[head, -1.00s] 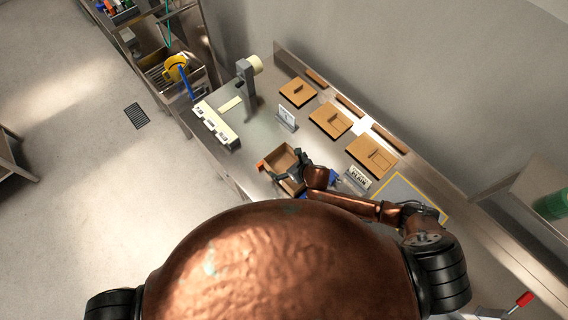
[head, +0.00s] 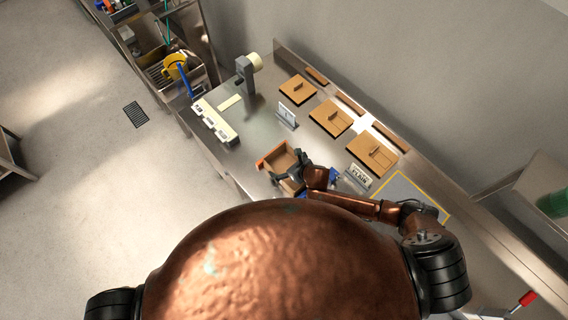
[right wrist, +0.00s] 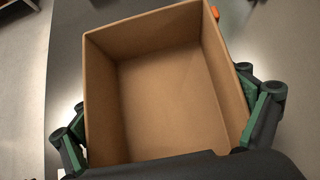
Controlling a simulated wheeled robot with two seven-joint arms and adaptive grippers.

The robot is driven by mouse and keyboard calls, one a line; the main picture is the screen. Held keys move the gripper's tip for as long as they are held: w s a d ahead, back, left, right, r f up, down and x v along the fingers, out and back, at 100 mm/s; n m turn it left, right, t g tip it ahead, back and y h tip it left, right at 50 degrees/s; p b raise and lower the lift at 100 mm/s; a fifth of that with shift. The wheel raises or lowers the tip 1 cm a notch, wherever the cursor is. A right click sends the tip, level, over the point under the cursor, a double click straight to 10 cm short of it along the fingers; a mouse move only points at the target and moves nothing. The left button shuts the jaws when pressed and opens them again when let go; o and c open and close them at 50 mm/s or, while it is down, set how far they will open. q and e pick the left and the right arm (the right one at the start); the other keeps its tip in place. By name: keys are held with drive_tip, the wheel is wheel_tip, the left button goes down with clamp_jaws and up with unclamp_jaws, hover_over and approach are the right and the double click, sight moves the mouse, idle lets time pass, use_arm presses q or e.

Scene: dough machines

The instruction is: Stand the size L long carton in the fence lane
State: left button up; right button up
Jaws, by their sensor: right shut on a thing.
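An open-topped brown carton (head: 277,161) stands at the near edge of the steel bench in the head view. My right gripper (head: 298,170) is shut on it. In the right wrist view the carton (right wrist: 165,95) fills the middle, empty inside, with green-padded fingers of the right gripper (right wrist: 168,112) along its left and right walls. Orange (head: 261,164) shows at the carton's far-left side, and an orange bit shows at its top right in the wrist view. I cannot clearly make out the fence lane or any size mark. My left gripper is out of view.
A grey post (head: 245,75) and white strip (head: 213,121) stand left.

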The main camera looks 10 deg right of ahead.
drive_tip(key=shift+f, duration=0.1)
idle(0.3)
drive_tip(key=o, duration=0.9)
drive_tip(key=shift+s, duration=0.1)
drive_tip(key=v, duration=1.2)
